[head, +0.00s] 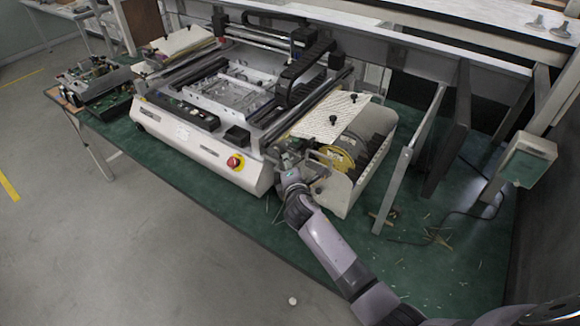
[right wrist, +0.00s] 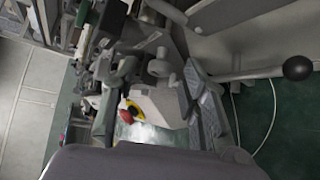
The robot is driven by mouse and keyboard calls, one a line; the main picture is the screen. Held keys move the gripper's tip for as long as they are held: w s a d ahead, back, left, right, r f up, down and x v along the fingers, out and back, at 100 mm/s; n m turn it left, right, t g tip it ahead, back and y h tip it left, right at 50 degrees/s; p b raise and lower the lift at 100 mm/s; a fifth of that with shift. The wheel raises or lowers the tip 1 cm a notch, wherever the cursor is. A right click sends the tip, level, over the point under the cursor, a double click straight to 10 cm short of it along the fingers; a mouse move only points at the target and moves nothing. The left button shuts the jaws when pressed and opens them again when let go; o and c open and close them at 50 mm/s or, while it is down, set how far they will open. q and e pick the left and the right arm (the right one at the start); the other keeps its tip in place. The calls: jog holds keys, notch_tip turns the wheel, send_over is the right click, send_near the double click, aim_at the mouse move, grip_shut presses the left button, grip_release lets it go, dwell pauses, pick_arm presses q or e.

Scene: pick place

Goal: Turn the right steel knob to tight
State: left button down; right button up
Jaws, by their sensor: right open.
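My right gripper (head: 291,168) is at the front right of the white machine (head: 190,150), by the small metal parts between it and the reel unit (head: 352,165). In the right wrist view, the open fingers (right wrist: 150,78) stand apart at left and right. Small grey metal parts (right wrist: 160,66) show between and beyond them; one may be the steel knob, but I cannot tell which. I see no contact. In the head view, the gripper and arm partly hide this spot. Two grey knob-like pieces (head: 560,30) stand on the far right shelf. My left gripper is not in view.
A red stop button (head: 235,161) on a yellow base is left of the gripper. Black knobs (head: 333,120) stand on the white plate above the reels. A ball-ended lever (right wrist: 297,68) shows at right in the wrist view. Green table (head: 420,265) is mostly free at right.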

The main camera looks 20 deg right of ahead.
jog(key=shift+w, duration=0.2)
jog(key=shift+c, duration=0.4)
grip_shut()
